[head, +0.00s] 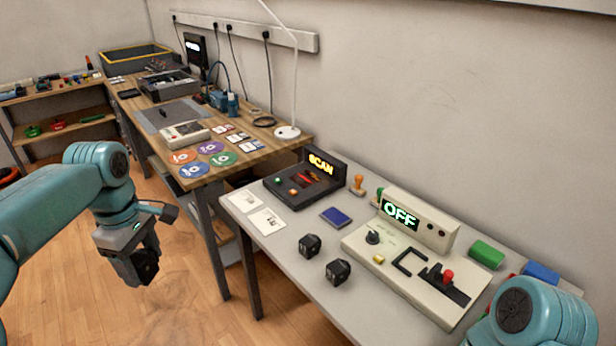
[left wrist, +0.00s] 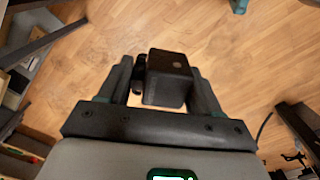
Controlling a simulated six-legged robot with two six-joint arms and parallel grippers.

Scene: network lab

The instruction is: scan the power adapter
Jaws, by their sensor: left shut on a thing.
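My left gripper (head: 138,264) is shut on a black, box-shaped power adapter (left wrist: 168,78), which sits between the fingers in the left wrist view. The gripper hangs over the wooden floor, left of the grey table and apart from it. The scanner (head: 284,197), a dark unit with an upright panel lit "SCAN" in orange, stands at the far left part of the grey table. Small coloured items show on its flat face. My right gripper is out of view; only a teal part of that arm shows at the bottom right.
The grey table (head: 285,261) also holds two black cubes (head: 310,245) (head: 338,271), a blue pad (head: 336,217), white cards, a stamp and a beige console (head: 400,290) reading "OFF". A wooden bench (head: 258,152) with discs and tools stands behind. Open floor lies left of the table.

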